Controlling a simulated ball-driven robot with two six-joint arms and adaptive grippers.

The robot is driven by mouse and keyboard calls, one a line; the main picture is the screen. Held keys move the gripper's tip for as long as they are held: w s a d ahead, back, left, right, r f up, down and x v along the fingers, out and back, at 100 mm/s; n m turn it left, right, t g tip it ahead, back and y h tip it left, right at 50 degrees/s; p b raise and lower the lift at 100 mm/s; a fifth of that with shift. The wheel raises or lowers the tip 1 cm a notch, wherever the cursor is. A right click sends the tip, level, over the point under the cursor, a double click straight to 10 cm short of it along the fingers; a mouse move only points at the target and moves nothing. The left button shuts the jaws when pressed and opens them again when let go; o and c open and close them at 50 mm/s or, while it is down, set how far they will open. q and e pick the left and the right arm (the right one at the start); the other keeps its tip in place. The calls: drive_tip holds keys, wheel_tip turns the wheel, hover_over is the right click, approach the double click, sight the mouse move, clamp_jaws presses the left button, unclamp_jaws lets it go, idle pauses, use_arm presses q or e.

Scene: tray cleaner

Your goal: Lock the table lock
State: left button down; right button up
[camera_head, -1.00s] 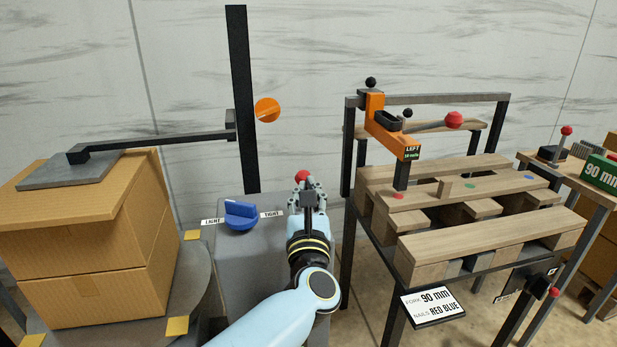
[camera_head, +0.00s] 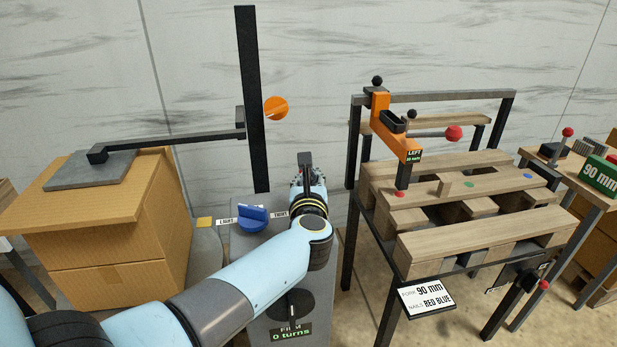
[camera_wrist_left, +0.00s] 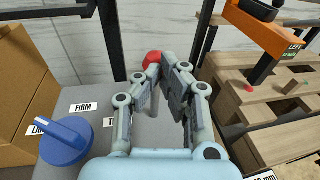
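A red-knobbed lever (camera_wrist_left: 153,59) shows in the left wrist view, with a grey shaft standing up from the grey cabinet top. My left gripper (camera_wrist_left: 159,72) has its fingers closed in around this shaft, with the fingertips just below the red knob. In the head view my left gripper (camera_head: 306,170) reaches over the far right part of the grey cabinet and hides the lever. No label names the table lock, so I cannot tell from labels which part it is. My right gripper is not in view.
A blue knob (camera_head: 252,218) sits left of my gripper between LIGHT and TIGHT labels. A black post (camera_head: 252,110) stands behind. A cardboard box (camera_head: 110,235) is at left. The pallet table (camera_head: 480,240), with an orange clamp (camera_head: 390,125), is at right.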

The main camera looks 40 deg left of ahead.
use_arm(q)
drive_tip(key=shift+w+r, duration=0.1)
drive_tip(key=shift+r, duration=0.1)
drive_tip(key=f+v, duration=0.1)
drive_tip(key=v, duration=0.6)
drive_tip(key=shift+s+d+r, duration=0.15)
drive_tip(key=shift+s+r, duration=0.1)
drive_tip(key=shift+r, duration=0.05)
